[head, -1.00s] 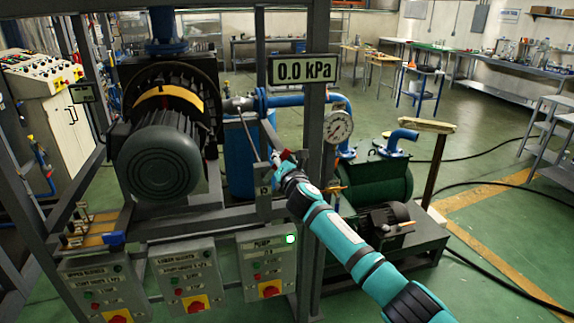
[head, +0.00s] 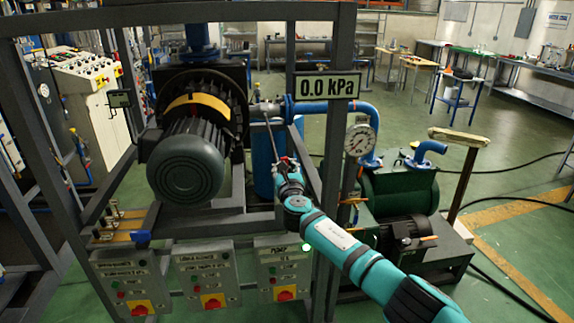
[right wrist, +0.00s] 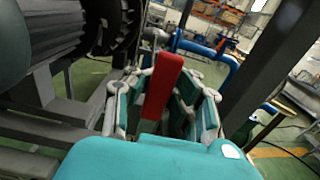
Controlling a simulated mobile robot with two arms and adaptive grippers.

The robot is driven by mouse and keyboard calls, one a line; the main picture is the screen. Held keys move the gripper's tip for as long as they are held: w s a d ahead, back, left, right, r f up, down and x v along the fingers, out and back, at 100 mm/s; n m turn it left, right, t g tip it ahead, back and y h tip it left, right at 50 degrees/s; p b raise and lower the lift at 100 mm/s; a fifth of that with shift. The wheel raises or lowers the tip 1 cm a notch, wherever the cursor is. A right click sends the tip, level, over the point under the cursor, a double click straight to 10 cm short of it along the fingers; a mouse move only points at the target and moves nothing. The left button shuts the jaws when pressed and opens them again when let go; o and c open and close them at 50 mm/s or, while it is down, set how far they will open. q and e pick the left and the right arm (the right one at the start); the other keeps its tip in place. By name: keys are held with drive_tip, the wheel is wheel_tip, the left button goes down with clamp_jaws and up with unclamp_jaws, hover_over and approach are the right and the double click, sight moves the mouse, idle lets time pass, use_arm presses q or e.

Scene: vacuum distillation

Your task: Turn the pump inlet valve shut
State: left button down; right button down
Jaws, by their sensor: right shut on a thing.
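The valve's red lever handle (right wrist: 163,85) stands upright and slightly tilted between my right gripper's fingers in the right wrist view. My right gripper (right wrist: 172,78) is shut on this handle. In the head view, the right gripper (head: 286,163) is in front of the blue tank, left of the frame's upright post, and hides most of the handle. The valve body cannot be made out clearly. The blue pipe (head: 335,108) runs behind the post towards the green pump (head: 400,188). My left gripper is not in view.
A dark steel post (head: 330,190) stands just right of the gripper. A black motor (head: 188,160) is at its left. A round gauge (head: 359,140) and a 0.0 kPa display (head: 327,86) are nearby. Switch boxes (head: 208,270) hang below.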

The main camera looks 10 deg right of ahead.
drive_tip(key=shift+s+a+f, duration=0.15)
drive_tip(key=shift+f, duration=0.6)
drive_tip(key=c, duration=1.9)
unclamp_jaws()
drive_tip(key=shift+o, duration=1.1)
drive_tip(key=shift+s+r, duration=0.15)
drive_tip(key=o, duration=0.5)
drive_tip(key=shift+s+r, duration=0.45)
drive_tip(key=shift+r, duration=0.1)
drive_tip(key=shift+w+f, duration=0.15)
drive_tip(key=shift+w, duration=0.2)
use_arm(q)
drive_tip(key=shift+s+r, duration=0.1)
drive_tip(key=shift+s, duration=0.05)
use_arm(e)
drive_tip(key=s, duration=1.2)
drive_tip(key=shift+s+d, duration=0.15)
drive_tip(key=shift+d, duration=0.1)
